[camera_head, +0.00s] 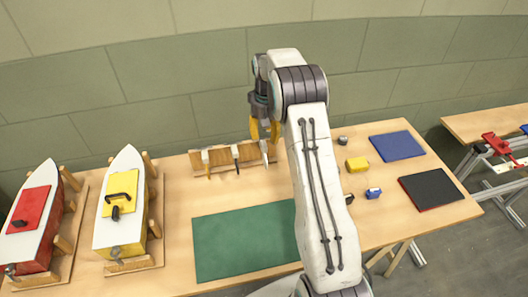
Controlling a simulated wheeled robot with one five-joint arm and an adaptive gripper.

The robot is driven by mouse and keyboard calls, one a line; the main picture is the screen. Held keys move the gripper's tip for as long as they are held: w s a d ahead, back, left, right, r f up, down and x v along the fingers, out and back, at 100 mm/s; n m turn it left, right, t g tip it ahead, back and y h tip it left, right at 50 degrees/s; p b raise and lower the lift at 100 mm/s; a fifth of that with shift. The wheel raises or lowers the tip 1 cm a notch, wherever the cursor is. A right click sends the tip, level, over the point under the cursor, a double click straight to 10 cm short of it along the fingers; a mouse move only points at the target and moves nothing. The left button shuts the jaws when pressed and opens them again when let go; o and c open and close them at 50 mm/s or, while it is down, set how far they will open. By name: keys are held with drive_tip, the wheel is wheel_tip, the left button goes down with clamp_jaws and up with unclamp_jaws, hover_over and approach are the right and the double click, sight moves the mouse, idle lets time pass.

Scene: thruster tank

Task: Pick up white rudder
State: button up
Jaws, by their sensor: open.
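A small wooden rack (221,158) stands at the back of the table, with several slim upright pieces along it. The piece at its right end (264,148) looks pale and is probably the white rudder. A dark piece (235,153) stands near the rack's middle, and another with an orange lower part (207,163) stands to its left. My gripper (264,131) has orange fingers, is open and points down at the rack's right end, just above the pale piece in the picture. I cannot tell whether they touch. My arm hides part of the rack's right end.
Two boats on wooden cradles, one red (32,217) and one yellow (122,208), stand at the left. A green mat (243,243) lies in front of the rack.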

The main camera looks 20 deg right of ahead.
sight(265, 143)
drive_tip(key=shift+a+f+p, duration=0.2)
drive_tip(key=shift+f+p, duration=0.35)
drive_tip(key=shift+f, duration=1.95)
clamp_jaws()
